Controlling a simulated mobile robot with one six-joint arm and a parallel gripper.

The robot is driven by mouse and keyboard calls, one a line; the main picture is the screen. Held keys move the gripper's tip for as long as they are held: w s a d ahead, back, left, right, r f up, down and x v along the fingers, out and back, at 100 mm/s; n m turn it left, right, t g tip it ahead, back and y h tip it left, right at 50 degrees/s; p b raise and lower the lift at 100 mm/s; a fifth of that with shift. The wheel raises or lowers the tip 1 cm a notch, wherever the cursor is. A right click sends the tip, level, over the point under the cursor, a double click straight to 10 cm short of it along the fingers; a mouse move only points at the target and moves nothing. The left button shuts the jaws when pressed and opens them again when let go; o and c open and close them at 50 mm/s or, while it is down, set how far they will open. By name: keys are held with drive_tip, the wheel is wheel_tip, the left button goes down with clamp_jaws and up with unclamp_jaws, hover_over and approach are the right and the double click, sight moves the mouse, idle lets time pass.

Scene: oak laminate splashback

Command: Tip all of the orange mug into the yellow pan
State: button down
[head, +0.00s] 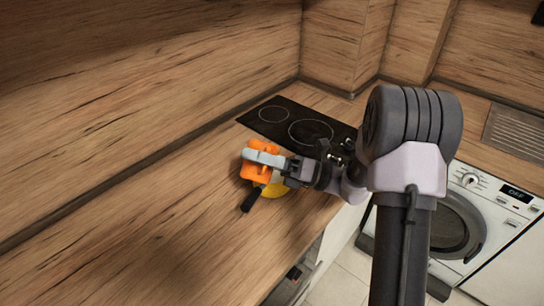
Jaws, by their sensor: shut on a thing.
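The orange mug (256,173) is in the head view, near the middle of the wooden counter. My gripper (262,158) is shut on it, with a grey finger across its side and orange showing above and below. The mug's opening and contents are hidden, and I cannot tell how far it is tilted. The yellow pan (276,190) is on the counter just below and right of the mug, partly hidden by the mug and my gripper. Its black handle (251,200) points toward the lower left. I cannot see inside the pan.
A black hob (295,126) lies behind the mug and pan. A wood splashback (120,110) runs along the left. The counter (170,240) is clear at the front left. A washing machine (470,235) stands at the right, across the floor.

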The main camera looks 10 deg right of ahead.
drive_tip(key=shift+w+r+m+y+p, duration=0.15)
drive_tip(key=shift+r+m+y+p, duration=0.15)
drive_tip(key=shift+r+p, duration=0.1)
drive_tip(key=shift+w+d+r+y+p, duration=0.15)
drive_tip(key=shift+w+y+p, duration=0.15)
drive_tip(key=shift+y, duration=0.3)
